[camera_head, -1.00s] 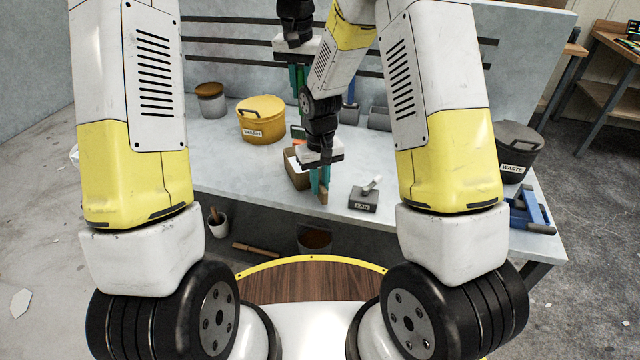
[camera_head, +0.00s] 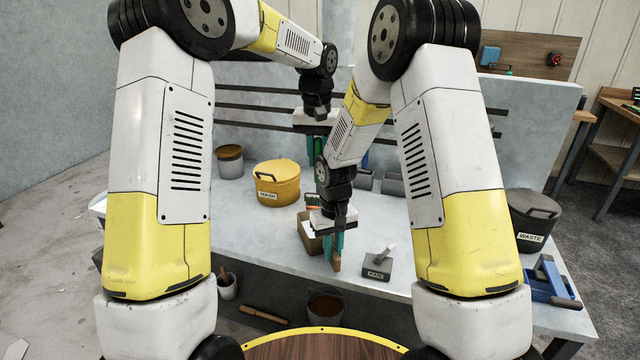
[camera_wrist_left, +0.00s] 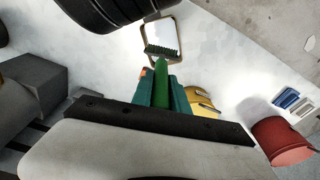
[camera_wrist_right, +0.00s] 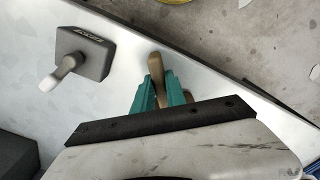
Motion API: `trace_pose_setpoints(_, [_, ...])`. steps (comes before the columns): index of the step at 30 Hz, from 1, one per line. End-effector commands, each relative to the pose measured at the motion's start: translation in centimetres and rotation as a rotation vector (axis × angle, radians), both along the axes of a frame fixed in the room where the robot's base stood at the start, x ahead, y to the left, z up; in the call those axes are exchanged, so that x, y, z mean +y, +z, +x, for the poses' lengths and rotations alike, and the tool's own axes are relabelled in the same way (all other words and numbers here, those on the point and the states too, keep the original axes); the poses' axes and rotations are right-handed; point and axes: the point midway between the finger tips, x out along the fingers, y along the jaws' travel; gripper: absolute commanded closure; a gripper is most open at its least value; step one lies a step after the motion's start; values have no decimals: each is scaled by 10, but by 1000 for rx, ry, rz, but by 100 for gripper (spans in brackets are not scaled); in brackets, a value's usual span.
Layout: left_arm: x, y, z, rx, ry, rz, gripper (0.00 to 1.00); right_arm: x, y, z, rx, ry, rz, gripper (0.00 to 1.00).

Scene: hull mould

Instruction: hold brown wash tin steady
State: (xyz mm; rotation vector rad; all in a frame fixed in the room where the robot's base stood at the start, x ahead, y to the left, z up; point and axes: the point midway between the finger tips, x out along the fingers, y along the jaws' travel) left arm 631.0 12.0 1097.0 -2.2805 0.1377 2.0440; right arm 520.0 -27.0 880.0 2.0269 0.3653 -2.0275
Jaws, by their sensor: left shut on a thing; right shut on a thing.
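The brown wash tin (camera_head: 309,240) appears to be the brown, open, square container on the bench, partly hidden by my right gripper. Its brown rim and pale inside show in the left wrist view (camera_wrist_left: 172,38). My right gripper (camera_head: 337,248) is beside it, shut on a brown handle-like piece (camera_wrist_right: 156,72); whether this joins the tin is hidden. My left gripper (camera_head: 317,150) is farther back and higher, shut on a green-handled brush (camera_wrist_left: 161,84). The brush's dark bristles (camera_wrist_left: 162,52) overlap the tin in the left wrist view; I cannot tell whether they touch.
A yellow lidded tin (camera_head: 277,186) and a grey-brown pot (camera_head: 230,162) stand at left. A small grey labelled block (camera_head: 378,266) lies right of my right gripper, with bare bench between. A dark waste bin (camera_head: 533,217) and blue tool (camera_head: 552,284) are at right.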

Motion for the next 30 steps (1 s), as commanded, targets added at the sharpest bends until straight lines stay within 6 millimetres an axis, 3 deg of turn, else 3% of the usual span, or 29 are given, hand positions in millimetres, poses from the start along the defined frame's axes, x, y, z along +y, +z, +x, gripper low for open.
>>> trace_pose_setpoints(9, [1, -6, -1, 3, 577, 6, 100, 0, 0, 0, 0, 0, 0, 100])
trace_pose_setpoints(13, [1, -8, -1, -4, 741, 7, 100, 0, 0, 0, 0, 0, 0, 100])
trace_pose_setpoints(18, [2, -9, -1, -9, 842, 6, 100, 0, 0, 0, 0, 0, 0, 100])
trace_pose_setpoints(30, [2, -8, -1, -11, 851, 7, 100, 0, 0, 0, 0, 0, 0, 100])
